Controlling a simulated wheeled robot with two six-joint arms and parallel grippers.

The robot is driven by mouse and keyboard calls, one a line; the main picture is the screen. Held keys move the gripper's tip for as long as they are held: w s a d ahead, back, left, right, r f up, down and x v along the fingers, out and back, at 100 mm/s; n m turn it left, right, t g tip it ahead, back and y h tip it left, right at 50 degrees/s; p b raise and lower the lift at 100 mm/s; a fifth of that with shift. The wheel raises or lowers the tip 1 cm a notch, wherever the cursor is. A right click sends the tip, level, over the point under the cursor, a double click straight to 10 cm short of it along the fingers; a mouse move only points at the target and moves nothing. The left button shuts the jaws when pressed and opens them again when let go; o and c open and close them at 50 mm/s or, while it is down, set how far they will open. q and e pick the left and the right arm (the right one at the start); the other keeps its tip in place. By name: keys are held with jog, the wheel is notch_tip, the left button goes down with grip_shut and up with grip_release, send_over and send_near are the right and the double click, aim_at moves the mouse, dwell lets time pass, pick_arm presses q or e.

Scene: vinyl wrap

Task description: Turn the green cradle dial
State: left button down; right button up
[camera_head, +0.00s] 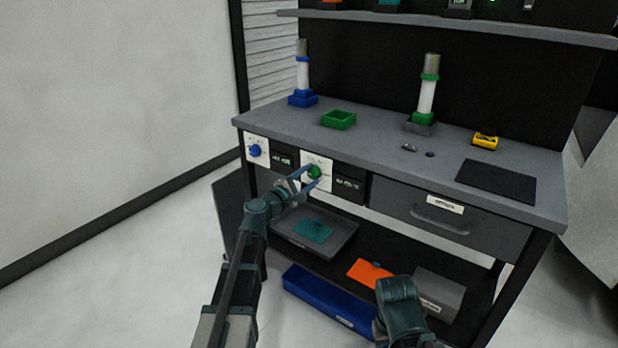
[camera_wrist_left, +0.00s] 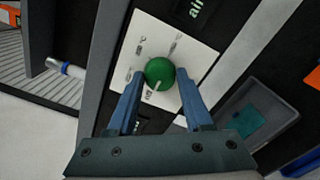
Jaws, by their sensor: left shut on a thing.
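The green dial (camera_head: 314,172) sits on a white marked plate (camera_head: 317,159) on the front of the workbench. In the left wrist view the green dial (camera_wrist_left: 160,73) is round, with a pale pointer line toward the lower part of the plate. My left gripper (camera_head: 307,178) reaches the dial from the front. Its two blue fingers (camera_wrist_left: 160,90) lie on either side of the dial and are shut on it. The green cradle (camera_head: 420,127) on the bench top holds an upright white roll with green rings. My right arm shows at the lower right, but its fingertips are not visible.
A blue dial (camera_head: 255,151) is on the left of the bench front, with dark displays beside the dials. A drawer (camera_head: 440,218) is at the right. A green tray (camera_head: 338,120), a yellow item (camera_head: 485,140) and a black mat (camera_head: 497,181) lie on top. Bins stand below.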

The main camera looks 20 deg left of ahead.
pick_arm(q)
jog(key=shift+c, duration=1.6)
grip_release()
jog(key=shift+s, duration=0.1)
jog(key=v, duration=1.3)
jog(key=shift+s+a, duration=0.15)
jog(key=shift+s, duration=0.2)
